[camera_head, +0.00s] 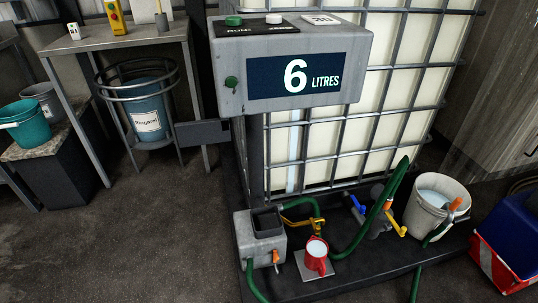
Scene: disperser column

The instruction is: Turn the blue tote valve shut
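The caged white tote (345,130) stands behind the display box in the camera_head view. A blue valve handle (357,204) shows low at the tote's front, slanting down to the right. It sits beside a grey fitting (378,222) and is small in this view, so I cannot tell whether the valve is open or shut. A green hose (350,246) passes in front, just right of the handle. Neither of my grippers is in view.
A display box (303,78) reads 6 litres. A yellow lever (396,224), a red jug (316,254), a grey box (258,240) and a white bucket (436,205) crowd the dark platform. A blue-and-red cooler (510,240) stands right. The floor (150,220) at left is clear.

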